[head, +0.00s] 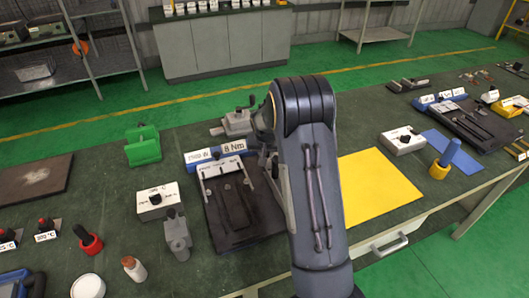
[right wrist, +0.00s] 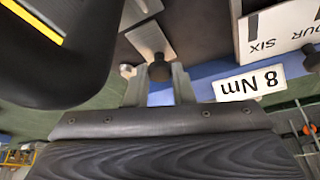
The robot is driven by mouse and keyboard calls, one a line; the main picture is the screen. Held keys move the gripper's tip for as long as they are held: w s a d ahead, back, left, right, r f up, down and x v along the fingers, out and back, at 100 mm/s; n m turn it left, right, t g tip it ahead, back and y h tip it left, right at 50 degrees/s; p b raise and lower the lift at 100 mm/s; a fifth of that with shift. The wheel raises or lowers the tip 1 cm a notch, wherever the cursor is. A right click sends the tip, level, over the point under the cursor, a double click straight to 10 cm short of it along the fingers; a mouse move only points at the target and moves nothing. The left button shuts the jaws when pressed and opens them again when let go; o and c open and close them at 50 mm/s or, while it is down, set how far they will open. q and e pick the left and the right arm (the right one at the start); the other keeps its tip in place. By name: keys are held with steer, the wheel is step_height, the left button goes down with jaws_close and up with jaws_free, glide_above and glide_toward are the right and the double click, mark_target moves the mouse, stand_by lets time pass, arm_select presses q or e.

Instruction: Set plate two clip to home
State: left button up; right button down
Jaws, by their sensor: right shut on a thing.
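My right arm reaches over the bench from the bottom of the head view. Its gripper (head: 268,163) is at the right end of a dark fixture board (head: 238,222), largely hidden by the arm. In the right wrist view the gripper (right wrist: 158,85) is shut on a dark round knob (right wrist: 159,69) beside a small metal plate (right wrist: 150,40). I cannot tell whether this is the plate two clip. A white plate lettered FOUR SIX (right wrist: 285,22), with dark knobs, is to its right. My left gripper is not in view.
A blue strip (head: 198,157) with an 8 Nm label (head: 233,147) runs behind the board. A green block (head: 142,150), a grey vise (head: 237,122) and a white switch box (head: 157,203) stand nearby. A yellow sheet (head: 379,190) lies clear at right.

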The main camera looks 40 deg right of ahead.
steer(key=shift+r, duration=0.15)
steer(key=shift+w, duration=0.15)
steer(key=c, duration=1.6)
jaws_free()
steer(key=shift+w+d, duration=0.1)
steer(key=o, duration=0.3)
steer(key=shift+o, duration=0.2)
steer(key=b+v, duration=0.1)
steer(key=v, duration=0.6)
steer(key=shift+r, duration=0.3)
